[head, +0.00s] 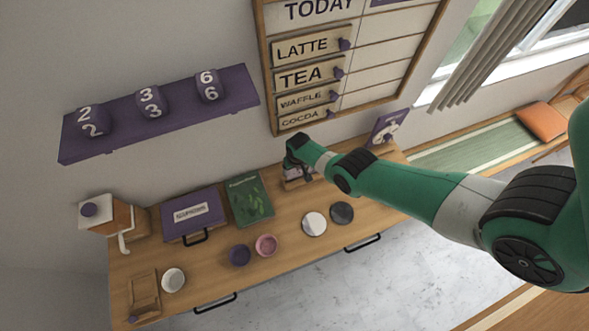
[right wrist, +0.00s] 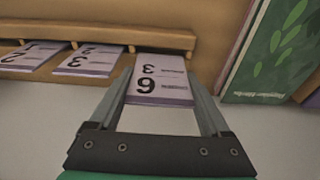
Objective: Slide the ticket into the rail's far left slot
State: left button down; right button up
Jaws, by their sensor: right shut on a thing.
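The ticket (right wrist: 160,82) is white with a purple edge and dark numerals, and it sits between the two fingers of my right gripper (right wrist: 165,105), which is shut on it. The wooden rail (right wrist: 100,32) runs across the top of the right wrist view. The ticket's far end meets the rail at its end nearest the green book; I cannot tell how deep it sits. Two other tickets (right wrist: 90,60) (right wrist: 32,55) stand in the rail beside it. In the head view my right gripper (head: 300,174) is over the rail (head: 292,184), mostly hiding it. My left gripper is out of view.
A green book (head: 249,198) stands close to the rail, with a purple box (head: 192,214) beyond it. Bowls (head: 265,245) and round discs (head: 314,224) lie on the counter in front. A menu board (head: 270,80) hangs above, and a purple sign (head: 388,127) stands at right.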

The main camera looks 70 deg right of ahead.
jog(key=shift+f, duration=0.1)
jog(key=shift+f+b, duration=0.65)
jog(key=shift+b, duration=0.05)
dwell(0.4)
jog(key=shift+f+b, duration=0.8)
jog(key=o, duration=1.1)
jog(key=shift+r, duration=0.15)
